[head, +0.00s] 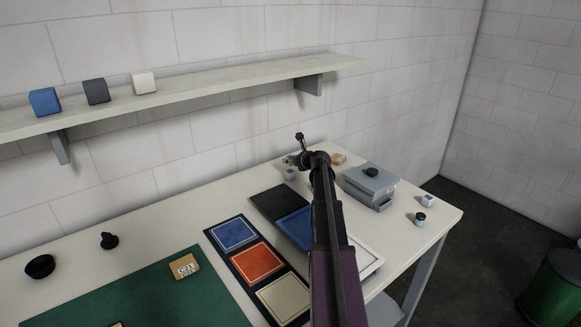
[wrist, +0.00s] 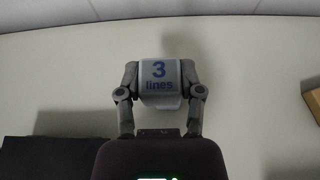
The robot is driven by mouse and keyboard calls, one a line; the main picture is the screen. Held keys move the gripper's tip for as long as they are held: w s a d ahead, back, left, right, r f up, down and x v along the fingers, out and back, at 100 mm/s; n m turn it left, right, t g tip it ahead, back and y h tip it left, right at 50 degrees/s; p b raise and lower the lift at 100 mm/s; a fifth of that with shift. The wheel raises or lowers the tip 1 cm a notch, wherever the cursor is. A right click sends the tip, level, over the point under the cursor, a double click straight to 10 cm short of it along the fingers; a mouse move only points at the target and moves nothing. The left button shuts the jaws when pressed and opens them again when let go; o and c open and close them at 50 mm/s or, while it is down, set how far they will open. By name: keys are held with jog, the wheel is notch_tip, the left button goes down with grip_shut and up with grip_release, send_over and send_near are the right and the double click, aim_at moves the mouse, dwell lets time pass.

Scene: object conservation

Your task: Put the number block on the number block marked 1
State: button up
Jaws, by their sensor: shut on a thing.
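My gripper (wrist: 160,90) is shut on a pale grey number block (wrist: 159,73) printed "3 lines" in blue, with one finger at each side of it. In the head view my gripper (head: 291,160) is over the back of the table, partly hidden by my arm. A small pale cube (head: 290,174) shows at it; I cannot tell for sure that it is the held block. Another small pale cube (head: 428,201) stands near the table's right end, its marking too small to read. I cannot make out a block marked 1.
A grey box (head: 371,184) with a dark knob and a small dark jar (head: 420,219) stand at the right. A wooden block (head: 338,158) lies near the back edge. A dark mat (head: 268,203) and a coloured tray (head: 257,262) lie left of my arm. A shelf (head: 200,95) hangs above.

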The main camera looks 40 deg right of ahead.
aim_at(290, 171)
dwell(0.3)
jog(key=shift+w+d, duration=0.2)
jog(key=shift+w, duration=0.1)
jog(key=shift+w+d+f+b, duration=0.15)
jog(key=shift+w+f+b, duration=0.1)
jog(key=shift+f+b, duration=1.6)
jog(key=shift+f, duration=0.2)
jog(key=o, duration=0.9)
jog(key=shift+o, duration=0.2)
jog(key=shift+r, duration=0.2)
